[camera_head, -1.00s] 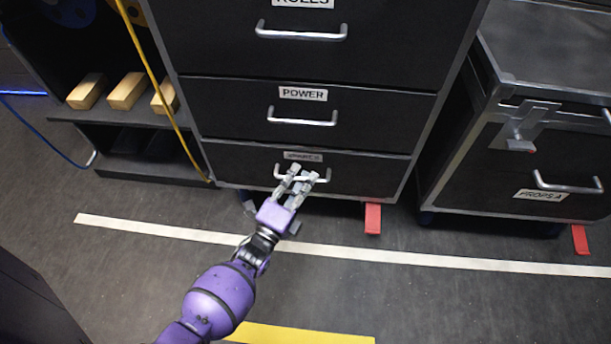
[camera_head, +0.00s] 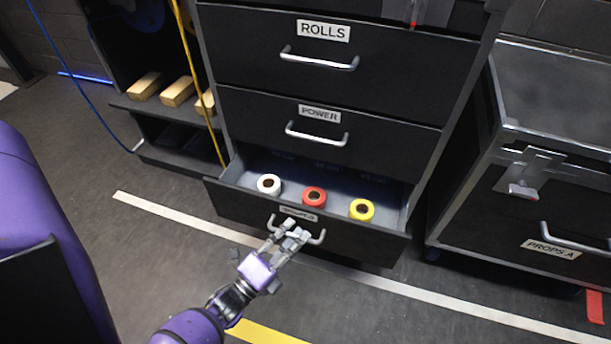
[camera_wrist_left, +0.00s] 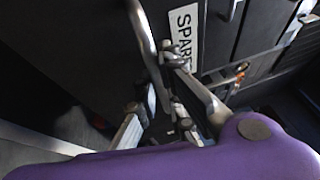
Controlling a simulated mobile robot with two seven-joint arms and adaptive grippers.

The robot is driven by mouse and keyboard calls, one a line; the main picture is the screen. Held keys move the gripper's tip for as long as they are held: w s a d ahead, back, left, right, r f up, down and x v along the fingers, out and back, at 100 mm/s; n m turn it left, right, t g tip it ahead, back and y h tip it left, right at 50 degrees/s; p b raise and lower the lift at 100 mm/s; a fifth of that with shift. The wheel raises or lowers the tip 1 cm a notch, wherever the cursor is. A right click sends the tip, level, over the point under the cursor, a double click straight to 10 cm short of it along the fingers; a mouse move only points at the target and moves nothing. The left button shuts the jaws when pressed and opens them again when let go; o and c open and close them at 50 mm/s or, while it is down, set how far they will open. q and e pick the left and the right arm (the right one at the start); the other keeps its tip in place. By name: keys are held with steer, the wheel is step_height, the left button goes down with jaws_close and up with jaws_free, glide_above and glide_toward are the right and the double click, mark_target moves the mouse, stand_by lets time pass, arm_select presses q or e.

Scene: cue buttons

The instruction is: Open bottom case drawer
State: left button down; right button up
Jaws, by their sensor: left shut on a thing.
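The bottom drawer (camera_head: 345,240) of the black case stands pulled out, and its inside shows from above. A white roll (camera_head: 269,184), a red roll (camera_head: 314,197) and a yellow roll (camera_head: 361,210) lie in it. My left gripper (camera_head: 288,232) is shut on the silver handle (camera_head: 318,240) on the drawer front. In the left wrist view the handle (camera_wrist_left: 146,45) runs between the fingers, beside a partly hidden label (camera_wrist_left: 184,38) starting "SPAR". My right gripper is not in view.
The drawers labelled POWER (camera_head: 330,130) and ROLLS (camera_head: 322,65) above are shut. A second black case (camera_head: 545,190) stands at the right. A shelf with wooden blocks (camera_head: 178,92) and hanging cables is at the left. The floor in front is clear, with tape lines.

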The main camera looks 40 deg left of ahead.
arm_select(q)
steer(key=s+d, duration=0.2)
steer(key=s, duration=0.7)
steer(key=s+d+p, duration=0.1)
steer(key=s+d, duration=0.2)
steer(key=s, duration=0.6)
steer(key=shift+s+d, duration=0.15)
steer(key=shift+s, duration=0.25)
steer(key=shift+f, duration=0.1)
steer(key=c, duration=1.9)
jaws_free()
steer(key=shift+w, duration=0.1)
steer(key=shift+o, duration=0.2)
steer(key=v, duration=1.2)
